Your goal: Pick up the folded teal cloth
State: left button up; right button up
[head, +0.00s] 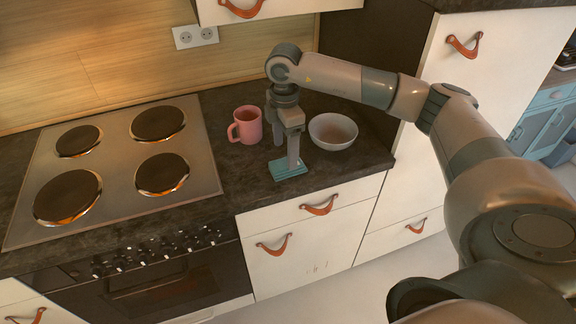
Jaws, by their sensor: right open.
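The folded teal cloth (281,173) lies flat on the dark countertop near its front edge, to the right of the stove. My right gripper (286,157) points down at the cloth from above with its jaws open. Its nearer finger overlaps the cloth in the picture, and its other finger shows behind, close to the pink mug. I cannot tell whether the nearer finger touches the cloth. The gripper hides part of the cloth. My left gripper is not in view.
A pink mug (247,125) stands just left of my right gripper, and a pale bowl (333,131) stands just right of it. The stove (118,165) fills the left of the counter. Drawers with leather pulls (319,206) are below. A wall cabinet (285,8) hangs above.

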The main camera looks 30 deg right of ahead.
aim_at(286, 163)
jog(key=shift+f+p, duration=0.4)
jog(key=shift+p, duration=0.05)
notch_tip(286, 163, down, 4)
jog(key=shift+s+r+p, duration=0.1)
jog(key=shift+p, duration=0.85)
jog(key=shift+f, duration=0.3)
jog(key=c, duration=1.1)
